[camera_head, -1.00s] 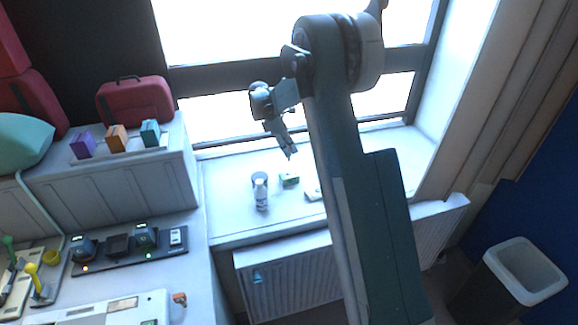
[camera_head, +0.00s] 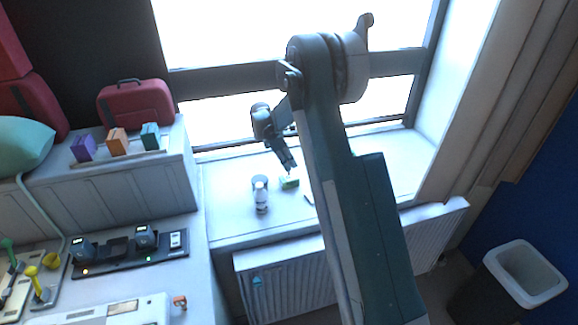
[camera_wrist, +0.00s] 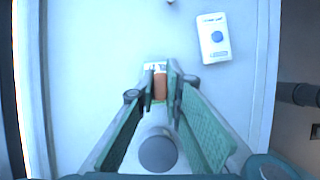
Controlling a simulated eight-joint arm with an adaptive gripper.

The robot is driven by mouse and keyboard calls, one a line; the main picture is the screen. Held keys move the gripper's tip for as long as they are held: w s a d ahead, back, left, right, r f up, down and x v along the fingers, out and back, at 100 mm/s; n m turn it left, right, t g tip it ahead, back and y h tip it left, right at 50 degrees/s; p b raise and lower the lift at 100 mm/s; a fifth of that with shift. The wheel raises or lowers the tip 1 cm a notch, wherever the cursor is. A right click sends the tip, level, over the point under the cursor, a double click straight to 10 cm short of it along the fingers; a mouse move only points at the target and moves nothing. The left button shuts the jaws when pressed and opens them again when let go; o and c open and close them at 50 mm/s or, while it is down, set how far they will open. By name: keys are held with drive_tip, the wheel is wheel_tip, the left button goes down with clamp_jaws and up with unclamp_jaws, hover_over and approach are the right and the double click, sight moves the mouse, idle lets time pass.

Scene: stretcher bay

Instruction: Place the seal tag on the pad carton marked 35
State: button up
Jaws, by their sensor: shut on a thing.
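My gripper (camera_head: 290,168) is low over the window sill, fingers pointing down. In the wrist view its fingertips (camera_wrist: 160,86) are shut on a small orange-brown piece, which looks like the seal tag (camera_wrist: 160,88). A small green and white carton (camera_head: 289,183) lies on the sill right under the fingertips. In the wrist view only part of the carton (camera_wrist: 154,66) shows past the fingers. I cannot read a number on it, nor tell whether the tag touches it.
A white box with a blue disc (camera_wrist: 213,38) lies nearby. The window is behind, a radiator (camera_head: 290,285) below. The sill to the right is mostly clear.

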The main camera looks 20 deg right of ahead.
drive_tip(key=shift+f, duration=0.6)
drive_tip(key=shift+f, duration=0.15)
drive_tip(key=o, duration=0.7)
drive_tip(key=shift+r, duration=0.2)
drive_tip(key=v, duration=1.2)
